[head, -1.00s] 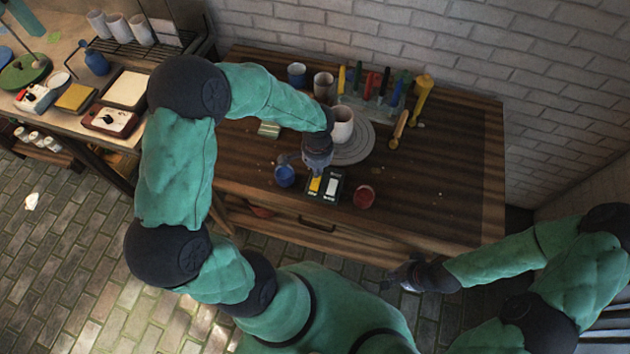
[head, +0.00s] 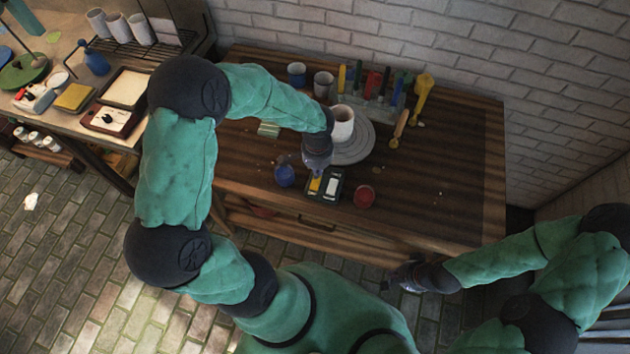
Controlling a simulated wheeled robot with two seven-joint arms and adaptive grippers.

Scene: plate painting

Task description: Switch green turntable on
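A grey round turntable (head: 362,148) carries a whitish cup (head: 343,122) on the wooden table. A small dark switch box (head: 325,196) with a yellow rocker (head: 315,185) and a white rocker (head: 333,186) lies in front of it. My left gripper (head: 318,172) points down right over the yellow rocker. It looks shut and empty; I cannot tell whether it touches the box. A green round disc (head: 22,70) lies on the side table at the far left. My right gripper (head: 390,282) hangs off the table's front edge, its fingers too dark to read.
A blue pot (head: 284,176) and a red pot (head: 364,196) flank the switch box. Two cups (head: 297,74) and a rack of coloured tools (head: 375,95) stand behind. The right side of the wooden table (head: 450,170) is clear.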

